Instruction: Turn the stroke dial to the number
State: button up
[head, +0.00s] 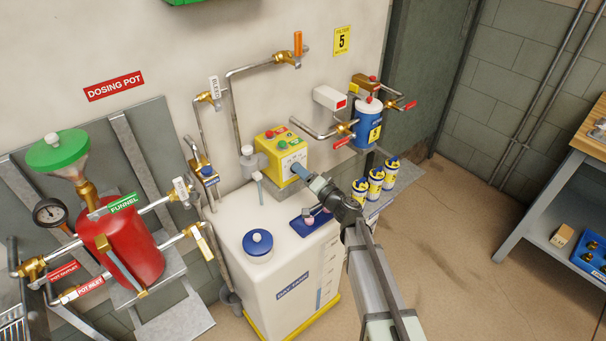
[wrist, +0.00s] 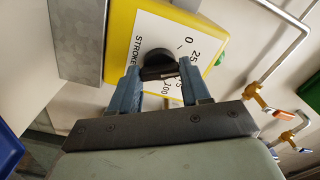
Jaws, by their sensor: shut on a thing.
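The stroke dial (wrist: 158,62) is a dark round knob on a white scale plate lettered STROKE on the yellow pump (wrist: 122,22). In the wrist view the scale reads 0, 25 and 100, and other marks are hidden behind my fingers. My gripper (wrist: 160,77) is shut on the dial, with a blue finger on each side of its grip. I cannot tell which number the dial points to.
The white dosing tank (head: 275,285) with a blue cap (head: 257,243) is below the pump. Pipes and brass valves (head: 208,97) run above and around it. A red dosing pot (head: 120,245) is at left. Several yellow-and-white cartridges (head: 375,183) stand on a shelf at right.

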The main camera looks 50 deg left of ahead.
jog(key=shift+m, duration=0.3)
jog(key=m, duration=1)
jog(key=shift+m, duration=0.4)
jog(key=o, duration=1.1)
jog(key=shift+c, duration=0.2)
jog(key=d, duration=1.3)
jog(key=shift+d, duration=0.4)
